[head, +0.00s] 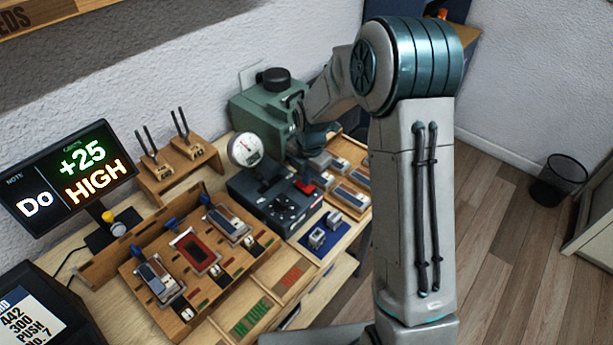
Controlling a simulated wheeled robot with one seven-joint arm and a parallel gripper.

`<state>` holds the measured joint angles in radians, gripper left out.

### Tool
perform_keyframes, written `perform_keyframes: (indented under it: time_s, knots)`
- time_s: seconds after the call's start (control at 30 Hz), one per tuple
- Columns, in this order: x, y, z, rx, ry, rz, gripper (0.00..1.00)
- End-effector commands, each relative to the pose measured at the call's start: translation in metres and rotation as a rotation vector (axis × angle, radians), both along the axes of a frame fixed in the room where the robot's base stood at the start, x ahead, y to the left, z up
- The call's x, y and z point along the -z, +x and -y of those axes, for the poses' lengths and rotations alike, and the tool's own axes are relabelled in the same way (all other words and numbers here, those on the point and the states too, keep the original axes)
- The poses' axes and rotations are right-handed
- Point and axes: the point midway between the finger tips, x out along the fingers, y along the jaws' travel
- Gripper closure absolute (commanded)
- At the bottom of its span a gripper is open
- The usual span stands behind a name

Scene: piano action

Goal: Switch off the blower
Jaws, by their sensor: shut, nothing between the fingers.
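The blower appears to be the green machine (255,108) with a black round cap (273,78) on top, standing against the wall at the back of the bench. In front of it is a dark control box (268,203) with small knobs, a round white dial gauge (245,149) and a red part (304,185) at its right side. I cannot tell which part is the blower's switch. My gripper (299,117) is shut and empty, close to the right side of the green machine. My arm partly hides it, and I cannot tell whether it touches.
A display (66,176) reads Do, +25 HIGH at left. A wooden tray (187,297) with reed-like plates lies in front. A two-pronged tool rack (172,180) stands behind. A blue mat (325,240) holds small metal blocks. Open floor lies right.

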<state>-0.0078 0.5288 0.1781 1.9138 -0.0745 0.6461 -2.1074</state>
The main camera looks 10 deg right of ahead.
Motion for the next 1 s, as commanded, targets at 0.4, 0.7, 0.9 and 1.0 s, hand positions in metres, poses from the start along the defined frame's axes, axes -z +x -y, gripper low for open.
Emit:
perform_keyframes:
  time_s: [0.4,0.7,0.9,1.0]
  knots:
    - [-0.081,-0.006,0.006,-0.002,-0.001,0.005,1.00]
    - [-0.123,-0.010,0.009,-0.003,-0.002,0.002,1.00]
    - [-0.128,-0.011,0.009,-0.004,-0.001,-0.002,1.00]
    - [-0.128,-0.011,0.009,-0.004,-0.002,-0.001,1.00]
